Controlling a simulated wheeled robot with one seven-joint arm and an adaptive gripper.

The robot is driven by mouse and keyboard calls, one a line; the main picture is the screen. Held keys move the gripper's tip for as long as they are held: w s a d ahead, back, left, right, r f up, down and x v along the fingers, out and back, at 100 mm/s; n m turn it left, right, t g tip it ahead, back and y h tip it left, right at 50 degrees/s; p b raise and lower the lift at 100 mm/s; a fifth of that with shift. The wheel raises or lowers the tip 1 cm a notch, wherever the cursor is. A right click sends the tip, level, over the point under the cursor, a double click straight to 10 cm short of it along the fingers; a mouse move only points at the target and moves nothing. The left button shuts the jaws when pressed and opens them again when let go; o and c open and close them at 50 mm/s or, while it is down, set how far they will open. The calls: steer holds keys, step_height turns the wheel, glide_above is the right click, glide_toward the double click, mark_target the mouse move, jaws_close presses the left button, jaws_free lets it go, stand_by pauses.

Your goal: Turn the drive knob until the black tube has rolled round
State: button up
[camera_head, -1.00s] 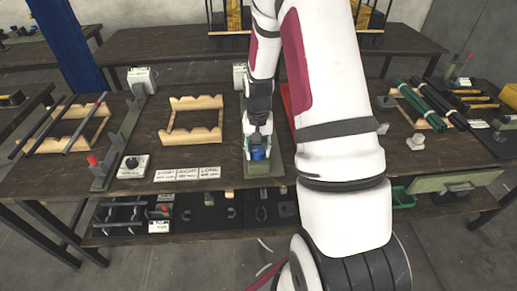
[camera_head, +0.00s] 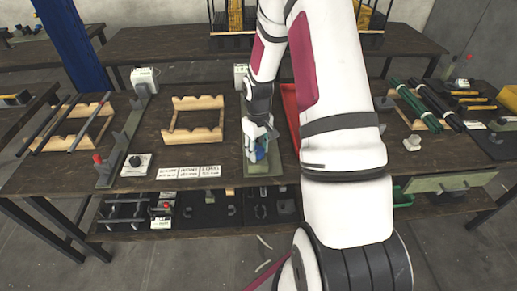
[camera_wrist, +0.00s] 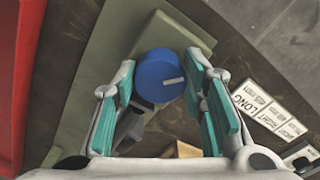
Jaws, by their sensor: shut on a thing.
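The drive knob (camera_wrist: 160,78) is a round blue cap with a white mark on its face. In the wrist view it sits between the teal pads of my gripper (camera_wrist: 163,64), which is shut on it. In the head view my gripper (camera_head: 258,150) is low over the front of a green-grey base plate (camera_head: 264,170), and only a little blue of the knob (camera_head: 262,146) shows. Black tubes (camera_head: 441,101) lie beside green ones at the right of the table. I cannot tell whether a black tube lies on this plate; my arm and gripper hide part of it.
White label cards (camera_head: 188,172) lie left of the plate, with a wooden cradle (camera_head: 193,121) behind them. A red tray (camera_head: 290,110) stands close on the right, partly behind my arm. A similar press (camera_head: 122,150) stands further left. Bare tabletop lies between the cradle and the plate.

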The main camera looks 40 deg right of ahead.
mark_target(258, 150)
stand_by(0.3)
steer(key=o, duration=1.2)
steer(key=shift+c, duration=0.2)
step_height(258, 150, up, 12)
stand_by(0.5)
